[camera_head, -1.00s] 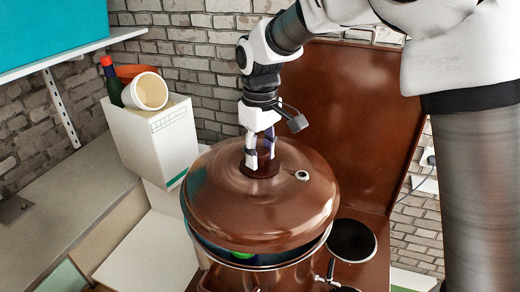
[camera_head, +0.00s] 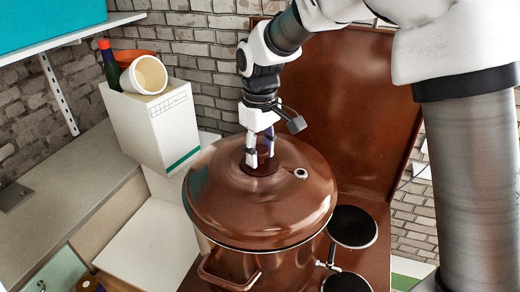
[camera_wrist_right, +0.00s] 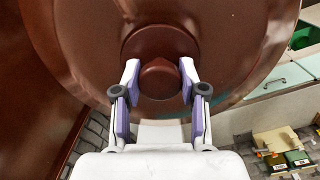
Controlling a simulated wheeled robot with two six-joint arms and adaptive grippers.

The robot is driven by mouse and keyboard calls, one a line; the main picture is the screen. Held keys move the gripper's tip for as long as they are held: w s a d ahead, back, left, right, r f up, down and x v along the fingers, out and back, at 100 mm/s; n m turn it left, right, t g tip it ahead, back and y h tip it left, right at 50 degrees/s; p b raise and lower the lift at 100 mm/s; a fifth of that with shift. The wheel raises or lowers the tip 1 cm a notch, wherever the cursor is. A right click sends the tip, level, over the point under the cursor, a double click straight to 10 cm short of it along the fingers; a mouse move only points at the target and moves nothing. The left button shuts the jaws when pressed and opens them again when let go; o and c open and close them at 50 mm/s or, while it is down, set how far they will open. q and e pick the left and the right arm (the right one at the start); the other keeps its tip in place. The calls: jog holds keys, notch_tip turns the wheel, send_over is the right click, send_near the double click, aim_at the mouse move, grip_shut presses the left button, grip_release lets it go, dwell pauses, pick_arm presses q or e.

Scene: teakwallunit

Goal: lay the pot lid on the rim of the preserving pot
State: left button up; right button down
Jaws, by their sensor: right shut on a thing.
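The brown pot lid (camera_head: 262,205) lies level over the mouth of the brown preserving pot (camera_head: 290,268), with its edge along the pot's rim and no clear gap at the front. My right gripper (camera_head: 262,160) is above the lid's middle, shut on its knob. In the right wrist view, the two fingers of the right gripper (camera_wrist_right: 159,70) stand on either side of the round lid knob (camera_wrist_right: 160,82). The pot's inside is hidden by the lid. My left gripper is out of view.
The pot stands on a brown cooker with dark hotplates (camera_head: 352,227) to the right and a raised brown cover (camera_head: 345,120) behind.

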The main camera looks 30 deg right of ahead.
jog(key=shift+f, duration=0.65)
jog(key=c, duration=0.6)
grip_release()
jog(key=shift+o, duration=0.2)
notch_tip(320, 180, up, 12)
